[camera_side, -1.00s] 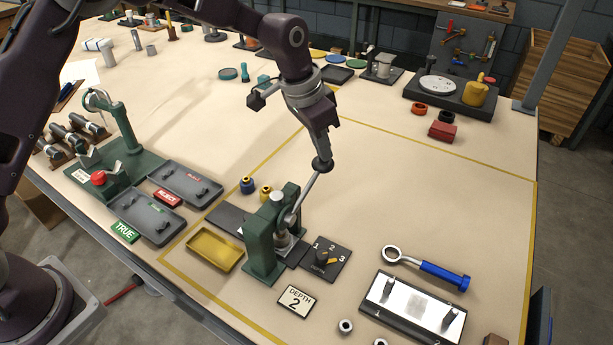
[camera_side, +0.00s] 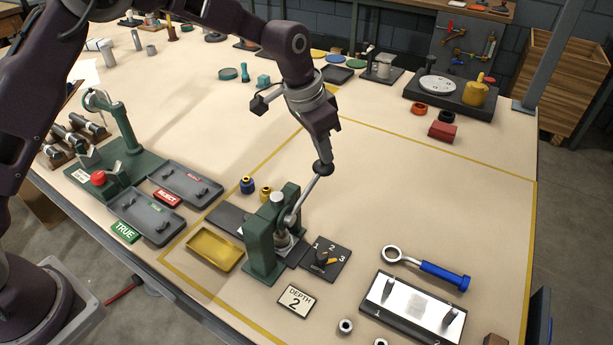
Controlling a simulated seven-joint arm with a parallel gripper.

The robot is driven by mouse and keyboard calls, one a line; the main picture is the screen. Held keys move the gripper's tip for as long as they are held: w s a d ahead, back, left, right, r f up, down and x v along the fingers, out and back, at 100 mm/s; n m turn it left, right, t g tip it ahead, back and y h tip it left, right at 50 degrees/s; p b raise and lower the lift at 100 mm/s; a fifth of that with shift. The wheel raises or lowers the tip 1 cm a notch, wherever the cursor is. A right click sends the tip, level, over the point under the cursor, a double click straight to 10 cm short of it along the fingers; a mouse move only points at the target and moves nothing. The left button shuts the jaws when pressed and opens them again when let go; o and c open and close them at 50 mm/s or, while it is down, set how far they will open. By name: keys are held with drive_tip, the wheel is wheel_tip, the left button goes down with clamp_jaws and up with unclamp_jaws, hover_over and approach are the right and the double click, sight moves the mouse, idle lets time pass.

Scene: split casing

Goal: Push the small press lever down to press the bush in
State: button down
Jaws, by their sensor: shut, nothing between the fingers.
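The small green press (camera_side: 262,242) stands at the front middle of the bench. Its grey lever (camera_side: 305,197) slants up to the right and ends in a dark ball knob (camera_side: 322,169). My gripper (camera_side: 321,158) is shut and empty, with its tips at the top of the knob, seemingly touching it. The press ram (camera_side: 278,198) shows its light top at the press head. A small metal part (camera_side: 283,240) shows low in the press, but I cannot tell the bush from the ram there.
A depth dial plate (camera_side: 326,260) lies right of the press, with a "DEPTH 2" card (camera_side: 296,299) in front. A yellow tray (camera_side: 214,249) is to the left. A blue-handled ring tool (camera_side: 430,268) and a numbered plate (camera_side: 412,305) lie front right. The bench behind the lever is clear.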

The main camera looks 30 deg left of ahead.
drive_tip(key=shift+x, duration=1.25)
idle(1.5)
drive_tip(key=shift+w+a+f, duration=0.1)
drive_tip(key=shift+f, duration=0.55)
drive_tip(key=shift+w+a+f, duration=0.1)
drive_tip(key=shift+w+f, duration=0.05)
drive_tip(key=shift+f, duration=0.5)
idle(1.8)
idle(0.4)
drive_tip(key=shift+r, duration=5.55)
